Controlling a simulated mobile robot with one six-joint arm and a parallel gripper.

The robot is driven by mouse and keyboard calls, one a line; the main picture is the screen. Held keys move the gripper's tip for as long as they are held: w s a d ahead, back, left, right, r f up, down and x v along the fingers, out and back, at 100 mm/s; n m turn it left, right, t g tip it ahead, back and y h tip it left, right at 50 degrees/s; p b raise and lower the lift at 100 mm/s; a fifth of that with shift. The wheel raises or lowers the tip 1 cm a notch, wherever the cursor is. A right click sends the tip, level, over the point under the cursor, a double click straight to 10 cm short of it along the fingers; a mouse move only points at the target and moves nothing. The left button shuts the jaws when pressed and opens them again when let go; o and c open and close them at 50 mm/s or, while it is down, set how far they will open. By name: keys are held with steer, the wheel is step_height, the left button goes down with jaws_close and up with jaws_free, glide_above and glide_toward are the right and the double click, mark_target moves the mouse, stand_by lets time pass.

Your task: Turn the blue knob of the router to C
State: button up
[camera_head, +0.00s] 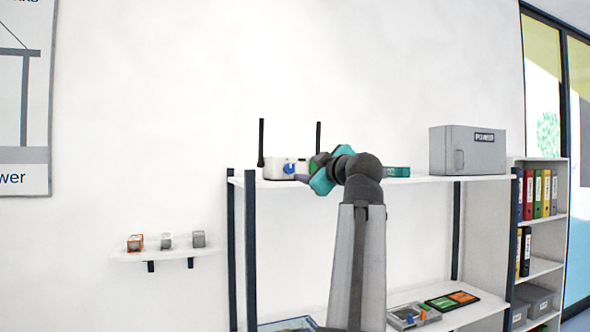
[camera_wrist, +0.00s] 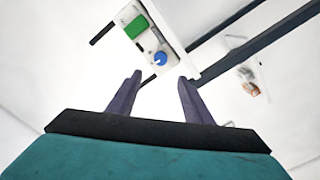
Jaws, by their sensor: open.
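The white router (camera_head: 272,170) with two black antennas stands at the left end of the upper shelf. Its blue knob (camera_head: 289,168) faces the room. In the wrist view, the router (camera_wrist: 143,42) carries a green panel (camera_wrist: 137,27) and the blue knob (camera_wrist: 160,58) with a light mark. The letters around the knob are too small to read. My gripper (camera_wrist: 160,78) is open and empty, with its purple fingertips apart. The knob shows beyond the gap between them, not gripped. In the head view, my gripper (camera_head: 301,178) is just right of the knob and hides the router's right part.
The shelf unit (camera_head: 420,181) holds a grey power box (camera_head: 468,150) at right and a teal item (camera_head: 397,172) behind my arm. A small wall shelf (camera_head: 165,254) with small blocks hangs at lower left. Devices lie on the lower shelf.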

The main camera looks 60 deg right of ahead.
mark_target(291, 168)
steer(key=p+x, duration=0.3)
steer(key=x, duration=1)
steer(key=shift+d, duration=0.1)
steer(key=c, duration=1.1)
steer(key=shift+o, duration=0.2)
steer(key=shift+d+r, duration=0.1)
